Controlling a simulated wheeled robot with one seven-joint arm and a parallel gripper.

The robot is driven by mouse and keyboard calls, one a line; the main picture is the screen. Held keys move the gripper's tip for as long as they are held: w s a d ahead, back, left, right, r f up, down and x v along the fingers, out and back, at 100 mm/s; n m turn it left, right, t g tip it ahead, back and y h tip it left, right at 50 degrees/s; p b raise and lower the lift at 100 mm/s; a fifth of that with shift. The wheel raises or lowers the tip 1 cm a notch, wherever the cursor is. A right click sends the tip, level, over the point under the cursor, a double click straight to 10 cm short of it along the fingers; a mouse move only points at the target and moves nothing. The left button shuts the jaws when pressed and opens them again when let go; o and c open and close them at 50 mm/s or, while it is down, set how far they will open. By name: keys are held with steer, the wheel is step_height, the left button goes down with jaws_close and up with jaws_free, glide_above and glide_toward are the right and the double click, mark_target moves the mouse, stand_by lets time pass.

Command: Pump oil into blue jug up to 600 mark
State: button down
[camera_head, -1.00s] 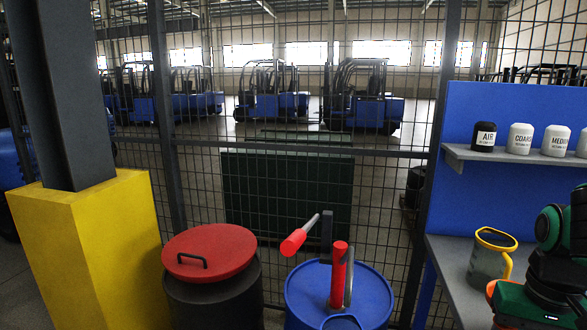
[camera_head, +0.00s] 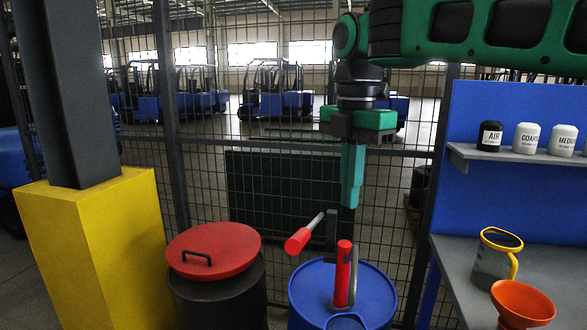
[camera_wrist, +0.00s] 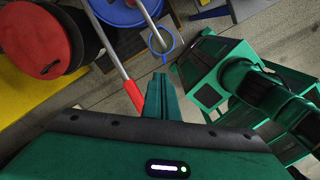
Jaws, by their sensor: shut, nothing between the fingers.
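The blue drum (camera_head: 378,290) stands at bottom centre in the head view with a red pump body (camera_head: 343,275) on top. The pump's lever sticks out to the left and ends in a red grip (camera_head: 298,240); the grip also shows in the wrist view (camera_wrist: 134,96). A blue ring, seemingly the blue jug's rim (camera_head: 345,319), is cut off at the bottom edge. In the wrist view this ring (camera_wrist: 173,46) lies below the pump's grey spout. The oil level and marks cannot be seen. My gripper (camera_head: 352,200) is shut, empty, pointing down above and right of the grip, apart from it.
A yellow-rimmed jug (camera_head: 490,262) and an orange funnel (camera_head: 522,304) stand on the grey bench at right. Labelled canisters (camera_head: 527,138) line the shelf above. A black drum with a red lid (camera_head: 214,250) and yellow post base (camera_head: 100,245) stand left. Wire fence (camera_head: 230,135) closes the back.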

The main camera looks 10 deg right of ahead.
mark_target(299, 233)
steer(key=a+r+n, duration=0.5)
steer(key=a+n, duration=0.3)
steer(key=a, duration=0.1)
steer(key=f, duration=0.9)
steer(key=shift+s+a+f, duration=0.2)
steer(key=shift+s+f, duration=0.15)
steer(key=shift+r, duration=0.15)
stand_by(1.5)
step_height(299, 233, down, 12)
step_height(299, 233, up, 12)
stand_by(1.1)
